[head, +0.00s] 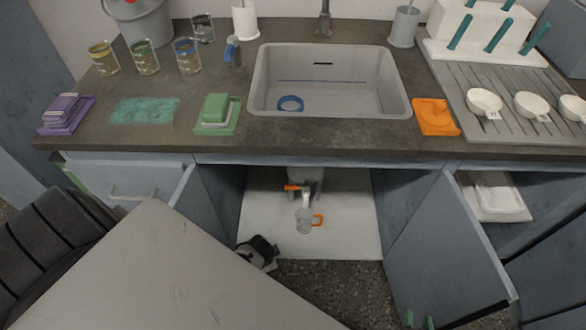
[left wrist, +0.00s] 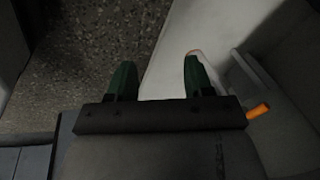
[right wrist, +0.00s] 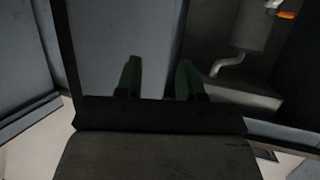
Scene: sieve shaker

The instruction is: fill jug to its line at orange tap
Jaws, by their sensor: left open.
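The orange tap (head: 292,187) is under the sink inside the open cabinet, its orange handle lying roughly level. A small clear jug (head: 304,222) with an orange handle is on the white cabinet floor (head: 350,215), below the tap's pale spout. Its line and water level are too small to tell. My left gripper is open and empty in the left wrist view (left wrist: 159,66), near the white floor's front edge; an orange part shows at right there. My right gripper (head: 418,320) is open and empty by the right cabinet door; the right wrist view shows the tap's orange part (right wrist: 285,15).
The open right door (head: 445,250) and left door (head: 212,205) flank the cabinet opening. A pulled-out drawer (head: 130,185) is at left. The counter (head: 330,135) above holds a sink (head: 400,95), several glasses, a green sponge dish and an orange pad. Speckled floor (head: 335,290) lies in front.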

